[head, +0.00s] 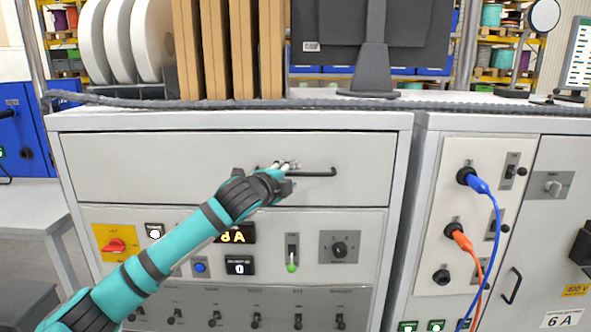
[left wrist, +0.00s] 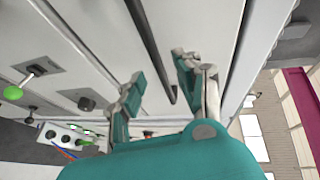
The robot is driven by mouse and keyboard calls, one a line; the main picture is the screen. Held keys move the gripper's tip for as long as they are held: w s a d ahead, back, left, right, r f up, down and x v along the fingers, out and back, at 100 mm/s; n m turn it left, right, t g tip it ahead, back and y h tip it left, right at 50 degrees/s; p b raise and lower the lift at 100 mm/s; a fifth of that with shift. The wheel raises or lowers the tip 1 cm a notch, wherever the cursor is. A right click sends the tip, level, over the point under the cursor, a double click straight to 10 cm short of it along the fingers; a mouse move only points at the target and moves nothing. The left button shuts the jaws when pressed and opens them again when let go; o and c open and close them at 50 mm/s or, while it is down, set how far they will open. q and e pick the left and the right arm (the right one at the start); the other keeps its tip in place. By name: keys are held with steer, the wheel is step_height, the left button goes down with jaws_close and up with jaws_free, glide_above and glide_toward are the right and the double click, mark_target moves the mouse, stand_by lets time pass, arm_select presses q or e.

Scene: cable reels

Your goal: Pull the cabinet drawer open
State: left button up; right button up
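The cabinet drawer (head: 150,165) is a wide pale grey front at the top of the cabinet, flush with the frame and closed. Its dark bar handle (head: 322,174) sticks out at the middle right; my left gripper hides its left part. My left gripper (head: 290,170) is at the handle, its arm coming in from the lower left. In the left wrist view the two fingers (left wrist: 158,80) are spread apart. The handle (left wrist: 148,40) runs down between them, with gaps visible on both sides. My right gripper is not in view.
Below the drawer is a panel with a red rotary switch (head: 114,245), a green-tipped lever (head: 291,262) and several toggles. Blue (head: 495,225) and orange (head: 463,241) cables hang from the right cabinet. A monitor (head: 372,40), brown boards (head: 230,50) and white reels (head: 120,40) stand on top.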

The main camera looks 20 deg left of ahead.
mark_target(296, 175)
arm_select(q)
steer(key=shift+p+x, duration=0.35)
steer(key=shift+x, duration=1.6)
jaws_close()
steer(key=shift+f, duration=0.1)
